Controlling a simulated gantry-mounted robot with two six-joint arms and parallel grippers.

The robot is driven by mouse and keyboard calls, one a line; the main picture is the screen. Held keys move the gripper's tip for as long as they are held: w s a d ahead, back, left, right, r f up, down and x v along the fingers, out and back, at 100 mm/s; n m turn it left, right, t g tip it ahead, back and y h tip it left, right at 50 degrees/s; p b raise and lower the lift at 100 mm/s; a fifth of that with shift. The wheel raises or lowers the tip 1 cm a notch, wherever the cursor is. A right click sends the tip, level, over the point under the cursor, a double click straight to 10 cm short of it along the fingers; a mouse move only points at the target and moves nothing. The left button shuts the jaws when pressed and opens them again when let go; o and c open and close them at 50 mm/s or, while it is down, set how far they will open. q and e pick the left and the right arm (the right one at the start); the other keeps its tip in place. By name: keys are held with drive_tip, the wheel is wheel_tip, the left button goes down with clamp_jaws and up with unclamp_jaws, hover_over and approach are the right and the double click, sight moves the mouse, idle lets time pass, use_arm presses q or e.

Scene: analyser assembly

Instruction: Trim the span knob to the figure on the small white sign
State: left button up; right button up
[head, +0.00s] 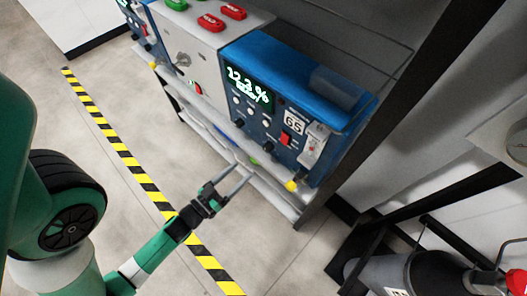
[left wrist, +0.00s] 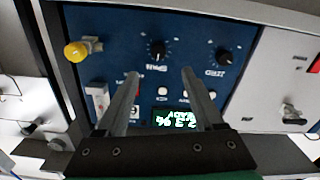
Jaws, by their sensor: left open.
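The black span knob (head: 268,146) is low on the panel; in the left wrist view the span knob (left wrist: 157,50) appears upside down. My left gripper (head: 237,174) is open and empty, below and in front of the panel. In the left wrist view its fingertips (left wrist: 160,73) lie on either side of the span knob's line, apart from it. My right gripper is out of view.
A second black knob, zero (left wrist: 222,57), sits beside the span knob. A yellow knob (head: 291,185) sticks out at the panel's lower corner. A red switch (head: 285,139) is near the sign. The floor before the bench is open, with a striped yellow-black line (head: 125,156).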

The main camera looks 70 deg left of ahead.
sight(265, 150)
use_arm(q)
drive_tip(key=b+x, duration=0.1)
drive_tip(key=x, duration=1)
drive_tip(key=shift+d+b, duration=0.15)
drive_tip(key=shift+b, duration=0.2)
clamp_jaws()
